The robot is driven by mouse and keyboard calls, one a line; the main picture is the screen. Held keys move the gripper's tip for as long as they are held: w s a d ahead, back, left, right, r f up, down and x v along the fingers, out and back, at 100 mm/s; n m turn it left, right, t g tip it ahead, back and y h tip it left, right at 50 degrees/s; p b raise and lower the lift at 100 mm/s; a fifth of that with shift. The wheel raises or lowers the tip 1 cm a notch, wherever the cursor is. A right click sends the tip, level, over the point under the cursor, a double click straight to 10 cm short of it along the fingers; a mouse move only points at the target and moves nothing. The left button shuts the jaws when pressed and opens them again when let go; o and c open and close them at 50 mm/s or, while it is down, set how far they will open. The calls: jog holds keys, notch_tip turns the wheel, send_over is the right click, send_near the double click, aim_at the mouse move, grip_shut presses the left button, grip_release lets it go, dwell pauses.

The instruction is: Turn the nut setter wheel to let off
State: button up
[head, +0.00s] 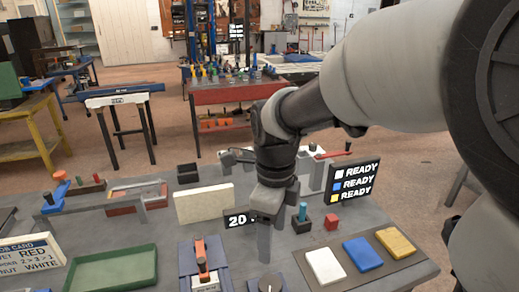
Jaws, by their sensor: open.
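An orange-and-black hand tool (201,258) stands in a blue-grey holder at the bottom centre of the head view. My gripper (265,252) points down above the bench, right of the holder and apart from the dial. It is open, with nothing seen between its fingers. It partly covers a dark display (238,219) reading "20", whose right end is hidden.
White (325,267), blue (362,254) and yellow (395,242) pads lie at right, before a READY board (352,179). A red block (331,222) and a dark holder (301,225) stand close right of my gripper.

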aim_at(270, 283)
notch_tip(270, 283, down, 17)
jog(key=shift+f+b, duration=0.2)
jog(key=shift+b, duration=0.6)
jog(key=c, duration=1.1)
jog(key=shift+o, duration=0.2)
